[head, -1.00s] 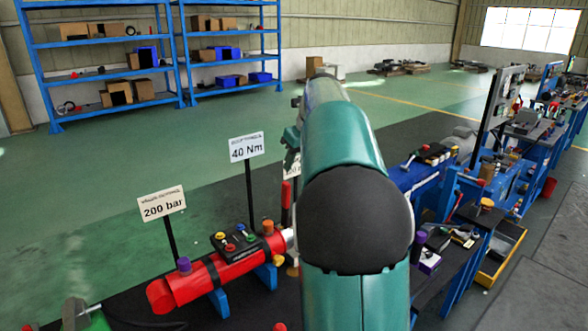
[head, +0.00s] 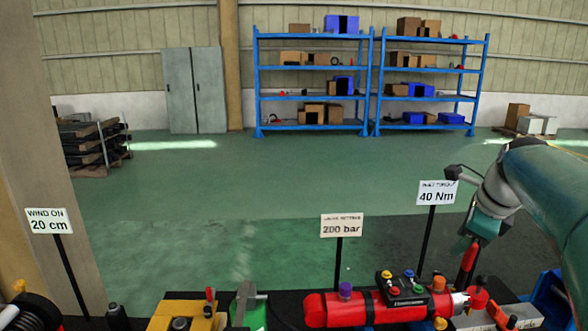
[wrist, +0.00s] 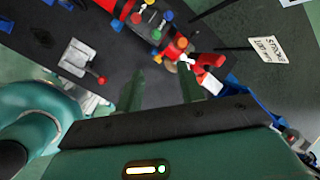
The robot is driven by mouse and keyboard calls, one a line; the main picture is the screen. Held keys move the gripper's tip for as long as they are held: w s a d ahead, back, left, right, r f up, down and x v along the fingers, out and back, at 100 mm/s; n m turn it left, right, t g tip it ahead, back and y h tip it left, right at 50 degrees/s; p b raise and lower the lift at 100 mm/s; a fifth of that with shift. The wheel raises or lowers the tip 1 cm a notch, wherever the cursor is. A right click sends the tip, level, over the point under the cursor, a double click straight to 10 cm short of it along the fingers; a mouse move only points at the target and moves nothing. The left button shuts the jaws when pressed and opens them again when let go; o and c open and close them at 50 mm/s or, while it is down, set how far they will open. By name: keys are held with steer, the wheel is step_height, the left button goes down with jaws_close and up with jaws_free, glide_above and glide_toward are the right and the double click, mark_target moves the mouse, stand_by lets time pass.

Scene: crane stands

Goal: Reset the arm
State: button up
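My arm (head: 556,188) comes in from the right edge in the head view and bends down. My gripper (head: 476,240) hangs at its end, to the right of the 40 Nm sign, above the bench. A red lever handle (head: 468,257) stands just below it in the picture; I cannot tell whether they touch. In the wrist view the two green fingers of my gripper (wrist: 160,80) are spread apart with nothing visible between them. The red cylinder unit (wrist: 158,25) lies beyond the fingers in that view.
The bench below carries a red cylinder with coloured knobs (head: 366,304), a yellow block (head: 182,316) and a black coil (head: 30,312). Signs read 20 cm (head: 49,221), 200 bar (head: 341,226) and 40 Nm (head: 437,192). Blue shelves (head: 314,126) stand far behind across open green floor.

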steer(key=s+a+f+n, duration=0.5)
steer(key=s+a+n, duration=0.4)
steer(key=n, duration=0.3)
steer(key=s+a+f+n, duration=0.6)
steer(key=s+a+n, duration=0.4)
steer(key=n, duration=0.3)
steer(key=shift+s+f+t+h, duration=0.2)
steer(key=shift+s+t+h, duration=0.1)
steer(key=shift+s, duration=0.2)
steer(key=shift+d, duration=0.15)
